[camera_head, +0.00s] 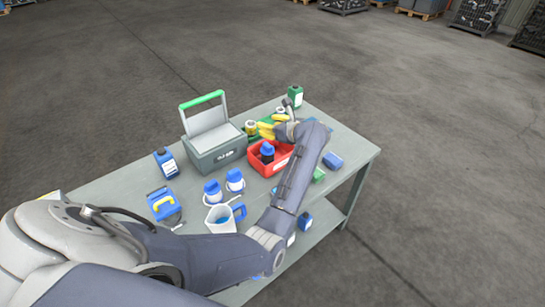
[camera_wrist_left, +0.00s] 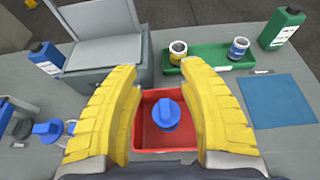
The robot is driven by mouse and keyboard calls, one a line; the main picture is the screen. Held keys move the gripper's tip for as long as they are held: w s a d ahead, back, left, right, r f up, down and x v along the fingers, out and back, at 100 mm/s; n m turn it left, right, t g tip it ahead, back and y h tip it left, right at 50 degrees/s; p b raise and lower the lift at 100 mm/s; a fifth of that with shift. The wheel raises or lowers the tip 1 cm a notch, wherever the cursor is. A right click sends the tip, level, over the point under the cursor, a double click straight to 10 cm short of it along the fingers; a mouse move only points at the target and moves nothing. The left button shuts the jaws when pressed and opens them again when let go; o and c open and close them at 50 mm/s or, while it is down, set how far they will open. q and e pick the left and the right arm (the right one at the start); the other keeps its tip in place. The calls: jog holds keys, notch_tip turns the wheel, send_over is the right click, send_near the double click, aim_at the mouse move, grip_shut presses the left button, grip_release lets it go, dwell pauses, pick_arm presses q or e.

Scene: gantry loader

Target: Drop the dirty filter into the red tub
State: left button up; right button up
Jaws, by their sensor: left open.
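The red tub (camera_head: 283,164) stands on the workbench, and it also shows in the left wrist view (camera_wrist_left: 147,138). A dark cylinder with a blue top (camera_head: 267,151), seemingly the dirty filter, stands inside the tub. Its round blue top shows between my fingers in the left wrist view (camera_wrist_left: 166,113). My left gripper (camera_head: 262,128) has yellow fingers and is open and empty, over the tub's far side. In the left wrist view the fingers (camera_wrist_left: 160,72) are spread on both sides of the tub and clear of the cylinder. My right gripper is out of view.
A green tray (camera_wrist_left: 205,78) with two cans lies behind the tub. A grey toolbox (camera_head: 215,155) with a raised lid stands to its left. Two blue-topped containers (camera_head: 212,191) and a white jug (camera_head: 220,222) stand nearer. A blue mat (camera_wrist_left: 278,103) lies at right.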

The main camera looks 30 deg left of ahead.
pick_arm(q)
notch_tip(320, 180, up, 9)
jog(key=shift+f, duration=0.2)
dwell(0.5)
